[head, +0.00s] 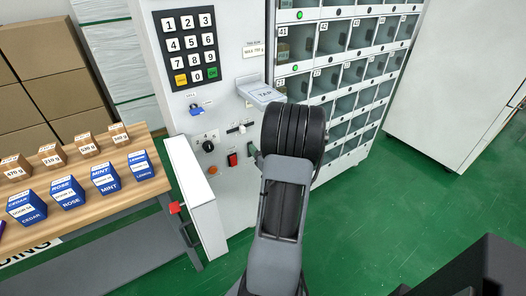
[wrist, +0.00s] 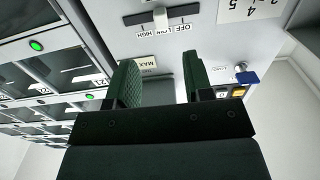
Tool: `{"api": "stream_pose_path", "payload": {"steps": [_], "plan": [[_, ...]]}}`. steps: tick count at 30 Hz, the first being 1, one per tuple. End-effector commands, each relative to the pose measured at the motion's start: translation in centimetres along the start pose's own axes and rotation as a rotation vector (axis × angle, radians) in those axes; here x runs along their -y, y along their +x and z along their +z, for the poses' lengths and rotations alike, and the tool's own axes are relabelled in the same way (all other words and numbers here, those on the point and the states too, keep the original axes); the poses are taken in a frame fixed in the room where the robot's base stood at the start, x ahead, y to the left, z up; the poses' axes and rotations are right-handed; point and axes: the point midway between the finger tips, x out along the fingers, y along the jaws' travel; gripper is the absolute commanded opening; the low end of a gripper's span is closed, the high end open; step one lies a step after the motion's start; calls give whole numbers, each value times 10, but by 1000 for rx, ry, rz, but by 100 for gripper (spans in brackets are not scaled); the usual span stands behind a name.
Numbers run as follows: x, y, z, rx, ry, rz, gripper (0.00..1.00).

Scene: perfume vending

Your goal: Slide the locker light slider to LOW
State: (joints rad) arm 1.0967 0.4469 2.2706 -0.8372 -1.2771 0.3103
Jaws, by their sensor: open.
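The locker light slider (head: 236,128) is on the white front panel, below the keypad. In the wrist view its white knob (wrist: 160,19) sits in a dark horizontal slot, near the middle. The OFF, LOW and HIGH labels appear upside down beside the slot; I cannot tell exactly which mark the knob lines up with. My gripper (wrist: 160,75) is open and empty, with its two green fingers apart and pointing toward the panel. The knob lies beyond the fingertips, apart from them. In the head view my arm hides the gripper.
The TAP shelf (head: 263,92) juts out above the slider. A blue key switch (head: 196,109), black knob (head: 208,145) and red rocker switch (head: 232,159) are nearby. Glass lockers (head: 340,75) stand right. A wooden table (head: 85,180) with boxes stands left. Green floor (head: 390,230) is clear at right.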

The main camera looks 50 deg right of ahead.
Motion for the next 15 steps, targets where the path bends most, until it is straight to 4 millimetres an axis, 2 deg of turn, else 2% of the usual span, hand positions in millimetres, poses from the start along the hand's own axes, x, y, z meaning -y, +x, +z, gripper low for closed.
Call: {"api": "stream_pose_path", "payload": {"steps": [6, 15], "plan": [[0, -18, 0, 0, 0, 1, 47], [0, -21, 0, 0, 0, -1, 47]]}}
